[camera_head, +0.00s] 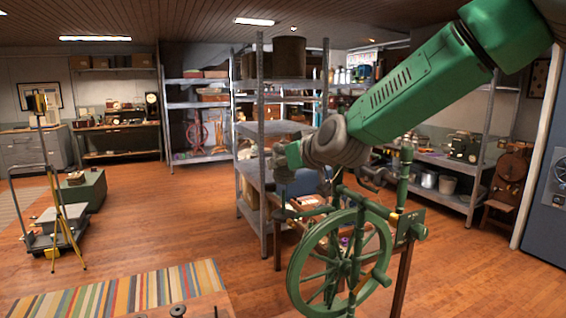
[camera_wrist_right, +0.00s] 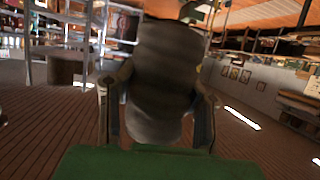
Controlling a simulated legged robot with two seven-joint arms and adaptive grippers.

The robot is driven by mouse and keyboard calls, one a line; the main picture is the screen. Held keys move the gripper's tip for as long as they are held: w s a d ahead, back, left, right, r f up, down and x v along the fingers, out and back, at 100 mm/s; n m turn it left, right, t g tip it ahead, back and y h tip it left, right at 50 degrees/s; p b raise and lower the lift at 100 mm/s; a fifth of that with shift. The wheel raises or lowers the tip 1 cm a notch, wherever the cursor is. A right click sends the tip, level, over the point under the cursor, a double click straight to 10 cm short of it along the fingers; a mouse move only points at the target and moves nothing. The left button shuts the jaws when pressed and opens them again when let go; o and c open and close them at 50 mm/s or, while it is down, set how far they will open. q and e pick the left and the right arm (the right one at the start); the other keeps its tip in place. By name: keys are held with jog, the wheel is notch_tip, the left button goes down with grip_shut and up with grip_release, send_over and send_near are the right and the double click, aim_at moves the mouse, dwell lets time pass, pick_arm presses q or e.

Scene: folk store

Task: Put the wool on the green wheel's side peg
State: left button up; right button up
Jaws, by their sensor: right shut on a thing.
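The green wheel (camera_head: 297,262) stands upright in a green frame at lower middle right of the head view. A short green peg (camera_head: 381,277) sticks out at its right side. My right arm comes in from the upper right, above the wheel. In the right wrist view my right gripper (camera_wrist_right: 155,95) is shut on a thick dark grey, ribbed thing, which looks like the wool (camera_wrist_right: 163,60). In the head view this end of the arm is up and behind the wheel, clear of the peg. My left gripper is not in view.
A grey metal shelf (camera_head: 263,195) stands close behind and left of the wheel. A bench with loose items sits behind the wheel. A striped rug (camera_head: 125,292) lies at lower left, with a tripod (camera_head: 60,215) and trolley beyond. The wooden floor between is clear.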

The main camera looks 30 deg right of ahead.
jog(key=shift+w+a+f, duration=0.2)
jog(key=shift+a, duration=0.15)
jog(key=shift+s+d, duration=0.1)
jog(key=shift+d, duration=0.05)
jog(key=shift+s+d+r, duration=0.1)
jog(key=shift+s+d, duration=0.1)
jog(key=shift+d, duration=0.05)
jog(key=shift+a, duration=0.1)
dwell(0.3)
